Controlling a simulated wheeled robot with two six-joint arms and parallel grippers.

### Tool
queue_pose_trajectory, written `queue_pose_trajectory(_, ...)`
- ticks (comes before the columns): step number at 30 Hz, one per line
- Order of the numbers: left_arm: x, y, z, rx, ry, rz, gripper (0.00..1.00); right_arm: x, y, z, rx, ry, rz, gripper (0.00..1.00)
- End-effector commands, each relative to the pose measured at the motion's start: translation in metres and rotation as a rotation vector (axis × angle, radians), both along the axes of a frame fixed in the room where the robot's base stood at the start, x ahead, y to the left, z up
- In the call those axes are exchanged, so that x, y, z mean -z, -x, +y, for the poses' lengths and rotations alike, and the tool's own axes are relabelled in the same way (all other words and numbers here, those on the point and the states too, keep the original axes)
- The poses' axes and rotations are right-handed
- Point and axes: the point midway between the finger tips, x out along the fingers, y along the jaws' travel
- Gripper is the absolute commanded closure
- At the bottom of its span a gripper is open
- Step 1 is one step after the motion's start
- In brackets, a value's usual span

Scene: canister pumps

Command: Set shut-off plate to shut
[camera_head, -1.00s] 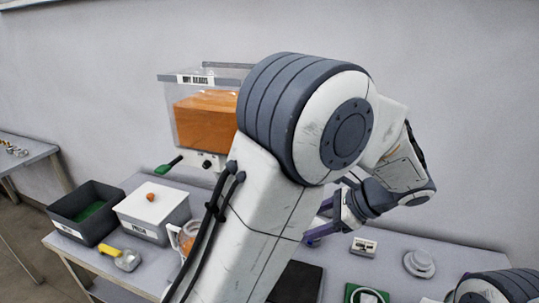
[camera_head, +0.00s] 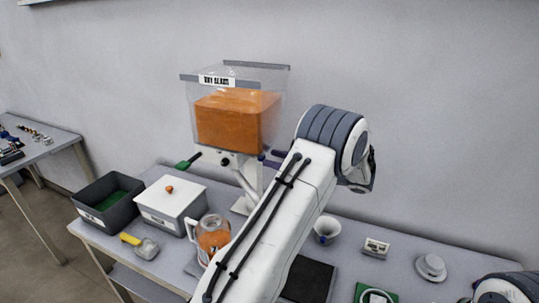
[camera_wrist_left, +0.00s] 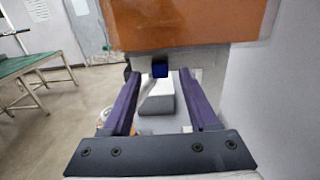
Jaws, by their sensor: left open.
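The dispenser's clear hopper (camera_head: 237,118) holds orange contents and stands at the back of the bench. Below it are a white body with a black knob (camera_head: 225,162) and a green handle (camera_head: 186,163) sticking out left. My left gripper (camera_head: 268,160) is at the dispenser's right side, mostly hidden by my arm. In the left wrist view its purple fingers are open and apart, with a dark blue block (camera_wrist_left: 160,70) under the hopper seen between their tips. It looks untouched. I cannot tell which part is the shut-off plate. My right gripper is out of view.
A grey bin (camera_head: 107,203), a white lidded box (camera_head: 170,205) and a jug (camera_head: 212,236) with orange contents stand left of my arm. A white cup (camera_head: 326,229), a small switch box (camera_head: 376,248) and a round grey piece (camera_head: 431,267) stand right.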

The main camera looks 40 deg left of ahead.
Motion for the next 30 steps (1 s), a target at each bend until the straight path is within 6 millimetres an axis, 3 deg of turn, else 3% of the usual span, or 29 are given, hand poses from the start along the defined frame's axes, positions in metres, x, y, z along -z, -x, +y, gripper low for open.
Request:
queue_pose_trajectory(6, -0.001, 0.006, 0.022, -0.001, 0.0, 0.0, 0.4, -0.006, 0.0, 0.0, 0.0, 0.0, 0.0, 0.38)
queue_pose_trajectory(15, 0.0, 0.006, 0.024, 0.0, 0.001, -0.001, 0.4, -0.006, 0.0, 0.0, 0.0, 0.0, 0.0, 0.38)
queue_pose_trajectory(16, 0.0, 0.006, 0.024, 0.0, 0.001, -0.001, 0.44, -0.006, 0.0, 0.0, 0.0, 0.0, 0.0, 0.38)
queue_pose_trajectory(20, 0.0, 0.006, 0.024, 0.0, 0.001, -0.001, 0.94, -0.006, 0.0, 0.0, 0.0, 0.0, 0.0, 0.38)
queue_pose_trajectory(21, 0.0, 0.006, 0.024, 0.0, 0.001, -0.001, 1.0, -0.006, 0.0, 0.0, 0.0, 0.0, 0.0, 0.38)
queue_pose_trajectory(30, 0.0, 0.006, 0.024, 0.0, 0.001, -0.001, 1.0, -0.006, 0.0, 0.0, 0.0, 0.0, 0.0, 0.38)
